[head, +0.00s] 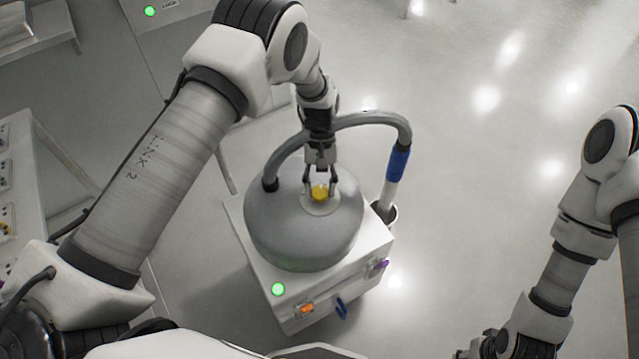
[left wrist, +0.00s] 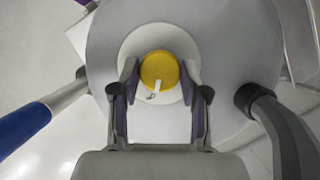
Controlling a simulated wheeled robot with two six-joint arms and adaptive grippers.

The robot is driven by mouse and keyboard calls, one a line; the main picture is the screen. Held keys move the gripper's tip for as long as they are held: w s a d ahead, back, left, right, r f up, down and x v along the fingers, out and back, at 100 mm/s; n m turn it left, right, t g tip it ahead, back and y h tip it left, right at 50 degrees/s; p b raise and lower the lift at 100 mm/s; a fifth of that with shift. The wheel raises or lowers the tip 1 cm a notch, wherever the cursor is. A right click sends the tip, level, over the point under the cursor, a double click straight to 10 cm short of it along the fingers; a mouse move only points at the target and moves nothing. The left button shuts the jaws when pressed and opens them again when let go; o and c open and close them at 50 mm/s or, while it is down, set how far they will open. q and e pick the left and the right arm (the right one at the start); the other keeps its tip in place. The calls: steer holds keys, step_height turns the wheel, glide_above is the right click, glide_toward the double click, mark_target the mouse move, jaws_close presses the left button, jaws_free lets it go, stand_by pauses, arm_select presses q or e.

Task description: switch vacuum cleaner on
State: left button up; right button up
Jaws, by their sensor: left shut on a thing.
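The vacuum cleaner has a grey dome (head: 270,230) on a white box body (head: 350,268). A yellow knob (head: 320,192) with a white mark sits on a pale disc on top of the dome. My left gripper (head: 319,188) comes down from above, with its fingers on both sides of the knob, shut on it. In the left wrist view the yellow knob (left wrist: 159,70) is between the fingertips and its white mark points down the picture. A green lamp (head: 278,289) is lit on the body. My right gripper (head: 482,350) is partly cut off at the bottom edge.
A grey hose (head: 375,118) arches from the dome behind my left gripper to a blue-banded wand (head: 397,167) at the right. Orange (head: 307,309), blue (head: 341,308) and purple (head: 382,264) parts stick out from the body. The floor to the right is clear.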

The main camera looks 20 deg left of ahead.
arm_select(q)
steer(key=shift+m, duration=0.5)
steer(key=shift+y, duration=0.3)
steer(key=o, duration=1.1)
steer(key=shift+o, duration=0.2)
steer(key=v, duration=1.2)
